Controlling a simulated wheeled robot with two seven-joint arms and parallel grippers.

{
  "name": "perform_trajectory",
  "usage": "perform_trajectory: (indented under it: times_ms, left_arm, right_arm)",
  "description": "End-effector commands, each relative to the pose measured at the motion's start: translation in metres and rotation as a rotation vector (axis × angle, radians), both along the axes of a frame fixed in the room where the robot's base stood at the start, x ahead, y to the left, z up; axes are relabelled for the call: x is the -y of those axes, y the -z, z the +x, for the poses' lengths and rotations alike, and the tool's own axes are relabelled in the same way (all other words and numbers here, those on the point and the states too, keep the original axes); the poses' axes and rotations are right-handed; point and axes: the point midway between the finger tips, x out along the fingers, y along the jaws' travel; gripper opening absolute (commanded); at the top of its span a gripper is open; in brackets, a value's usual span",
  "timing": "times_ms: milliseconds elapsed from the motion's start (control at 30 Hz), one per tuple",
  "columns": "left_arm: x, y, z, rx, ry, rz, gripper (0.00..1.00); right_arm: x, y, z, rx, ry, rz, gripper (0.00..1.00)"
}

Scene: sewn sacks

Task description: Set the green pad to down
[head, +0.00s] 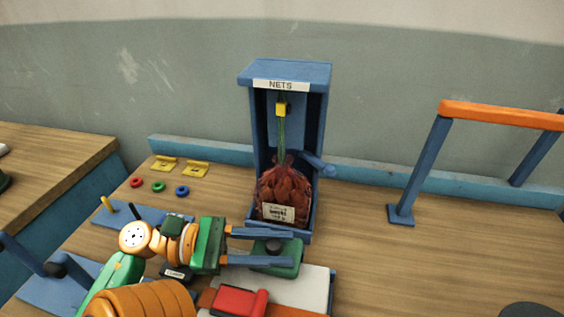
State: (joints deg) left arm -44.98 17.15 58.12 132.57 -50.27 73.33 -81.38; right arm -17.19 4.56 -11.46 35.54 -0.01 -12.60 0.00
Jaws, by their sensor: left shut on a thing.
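The green pad (289,268) is a low green block with a dark round knob on top, in front of the blue NETS stand, at the near edge of its base. My left gripper (291,247) comes in from the left, with its two blue fingers on either side of the knob, shut on it. The fingers hide part of the pad, and I cannot tell whether it is raised or down. My right gripper is not in view.
A red net sack (284,192) with a label hangs inside the blue stand (318,130). A red block (239,300) lies near a pale plate (315,290). Small rings (158,187) and yellow pieces (195,169) lie at the left. A blue frame with an orange bar (495,115) stands right.

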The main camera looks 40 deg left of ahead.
Motion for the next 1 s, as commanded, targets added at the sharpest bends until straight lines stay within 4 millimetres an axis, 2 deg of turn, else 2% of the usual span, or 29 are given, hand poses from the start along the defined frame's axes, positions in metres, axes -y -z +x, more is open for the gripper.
perform_trajectory:
  times_ms: [467,500,567,600,867,1000]
  left_arm:
    - [0.001,0.001,-0.003,0.009,0.003,0.008,0.0]
    - [0.001,0.001,-0.003,0.008,0.003,0.007,0.44]
    - [0.001,0.001,-0.003,0.008,0.003,0.007,0.6]
    - [0.001,0.001,-0.003,0.008,0.003,0.007,0.65]
    - [0.0,0.001,-0.003,0.009,0.001,0.006,0.65]
    - [-0.015,0.004,-0.016,0.007,-0.003,0.007,0.65]
  right_arm:
    - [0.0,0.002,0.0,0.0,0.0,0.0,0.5]
    - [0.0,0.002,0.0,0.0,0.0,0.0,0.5]
    - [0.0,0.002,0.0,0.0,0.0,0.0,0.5]
    - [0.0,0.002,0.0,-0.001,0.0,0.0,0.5]
    - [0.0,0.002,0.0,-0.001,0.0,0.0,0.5]
    - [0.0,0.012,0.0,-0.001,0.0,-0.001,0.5]
